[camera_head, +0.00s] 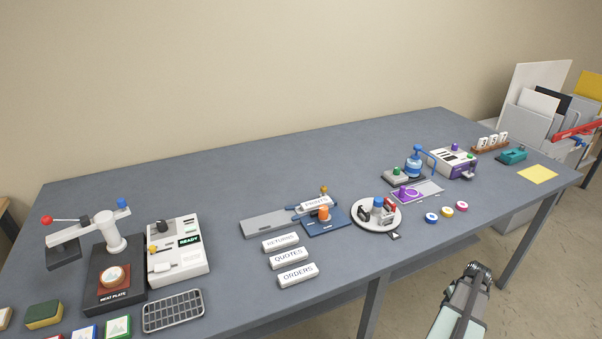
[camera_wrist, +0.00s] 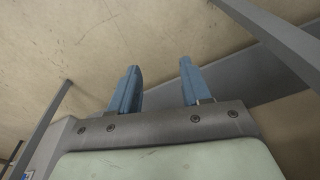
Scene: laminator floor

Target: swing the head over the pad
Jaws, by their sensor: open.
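The press at the left of the table has a white post with a swing arm (camera_head: 85,231). Its dark head (camera_head: 64,254) hangs at the arm's left end, out to the left of the base. A red knob (camera_head: 47,220) and a blue knob (camera_head: 122,202) sit on the arm. The dark base carries the heat plate pad (camera_head: 112,296), a brown square with a round light piece on it, uncovered. My gripper (camera_head: 478,268) is at the lower right, off the table's front edge and far from the press. In the wrist view my gripper (camera_wrist: 158,85) is open and empty.
A white control box (camera_head: 178,252) reading READY stands right of the press, with a dark rack (camera_head: 173,311) in front. Labelled blocks (camera_head: 289,258), a round white tray (camera_head: 378,226) and small machines fill the middle and right. The table's back left is clear.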

